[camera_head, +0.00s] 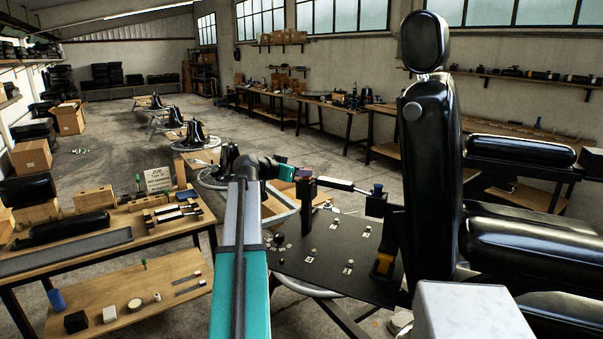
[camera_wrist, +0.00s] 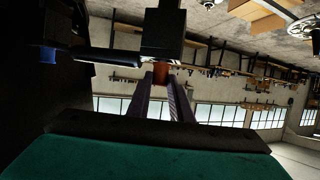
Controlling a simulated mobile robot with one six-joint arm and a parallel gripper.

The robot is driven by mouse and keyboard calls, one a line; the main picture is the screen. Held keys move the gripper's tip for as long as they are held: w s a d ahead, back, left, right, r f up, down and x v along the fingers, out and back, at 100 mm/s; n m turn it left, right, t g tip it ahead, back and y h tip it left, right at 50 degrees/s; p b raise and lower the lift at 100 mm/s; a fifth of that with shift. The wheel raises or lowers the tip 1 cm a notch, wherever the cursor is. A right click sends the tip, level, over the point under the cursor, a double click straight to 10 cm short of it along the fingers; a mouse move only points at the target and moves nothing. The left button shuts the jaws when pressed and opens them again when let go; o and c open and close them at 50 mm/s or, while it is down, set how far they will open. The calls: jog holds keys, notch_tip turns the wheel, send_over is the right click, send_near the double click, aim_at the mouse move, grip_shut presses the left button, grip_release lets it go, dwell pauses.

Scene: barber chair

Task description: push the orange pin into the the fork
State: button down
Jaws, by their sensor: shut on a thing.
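In the wrist view the orange pin (camera_wrist: 161,67) shows as a short orange-brown piece at the tips of my gripper (camera_wrist: 166,76). Its two purple-grey fingers are shut on the pin. The pin's far end meets a black block (camera_wrist: 162,30), which appears to be the fork; how deep the pin sits is hidden. In the head view my gripper (camera_head: 303,173) is at the top of a black upright (camera_head: 307,202), at the left end of a silver-and-black cylinder (camera_head: 340,185). The pin cannot be made out there.
A blue pin (camera_head: 377,189) stands at the cylinder's right end, beside the black barber chair (camera_head: 433,180). A dark plate (camera_head: 325,270) with small hardware lies below. A wooden bench (camera_head: 120,225) with parts stands left.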

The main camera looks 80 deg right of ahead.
jog(key=shift+f, duration=0.3)
jog(key=c, duration=1.5)
grip_release()
jog(key=shift+b, duration=0.3)
jog(key=b+v, duration=0.2)
jog(key=v, duration=1.1)
jog(key=shift+w+a+r, duration=0.1)
jog(key=shift+w+a, duration=0.05)
jog(key=shift+a, duration=0.2)
